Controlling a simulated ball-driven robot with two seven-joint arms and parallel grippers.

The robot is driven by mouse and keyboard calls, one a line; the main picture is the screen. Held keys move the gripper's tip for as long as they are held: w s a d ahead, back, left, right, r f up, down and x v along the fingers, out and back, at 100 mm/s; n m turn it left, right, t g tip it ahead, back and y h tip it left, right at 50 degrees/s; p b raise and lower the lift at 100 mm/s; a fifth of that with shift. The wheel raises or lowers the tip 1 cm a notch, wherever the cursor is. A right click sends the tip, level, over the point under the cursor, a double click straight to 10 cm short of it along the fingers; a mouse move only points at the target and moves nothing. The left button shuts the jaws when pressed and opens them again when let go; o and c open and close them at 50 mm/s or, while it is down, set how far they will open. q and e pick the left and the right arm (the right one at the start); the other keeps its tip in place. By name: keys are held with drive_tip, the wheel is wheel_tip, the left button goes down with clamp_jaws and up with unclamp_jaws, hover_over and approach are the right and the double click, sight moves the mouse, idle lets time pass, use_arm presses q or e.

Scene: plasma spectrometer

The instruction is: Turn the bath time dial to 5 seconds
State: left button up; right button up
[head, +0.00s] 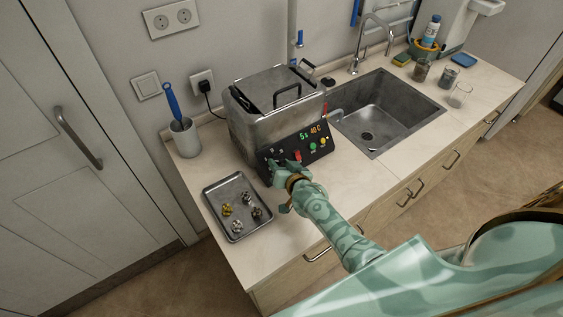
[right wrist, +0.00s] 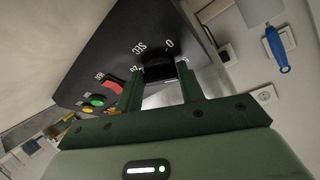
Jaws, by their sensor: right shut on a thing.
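The ultrasonic bath (head: 272,115) is a grey metal box on the counter with a sloped black control panel (head: 318,148). Its lit display (head: 310,132) reads "5 s" in green and "40 C" in orange. My right gripper (head: 277,165) is at the panel's left end and hides the time dial there. In the right wrist view, the black dial (right wrist: 158,70) sits between the two green fingers (right wrist: 160,88), which are shut on it. The panel's "SEC" and "0" marks show beside the dial. My left gripper is not in view.
A red switch (head: 297,156) and green and yellow buttons sit right of the dial. A metal tray (head: 213,190) with several small metal parts lies left of my right gripper. A blue-handled brush stands in a white cup (head: 186,140). A sink (head: 425,106) is to the right.

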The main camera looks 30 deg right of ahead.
idle(0.3)
drive_tip(key=o, duration=1)
drive_tip(key=p+v, duration=0.4)
drive_tip(key=v, duration=1.2)
drive_tip(key=shift+s+a+r, duration=0.1)
drive_tip(key=shift+s, duration=0.05)
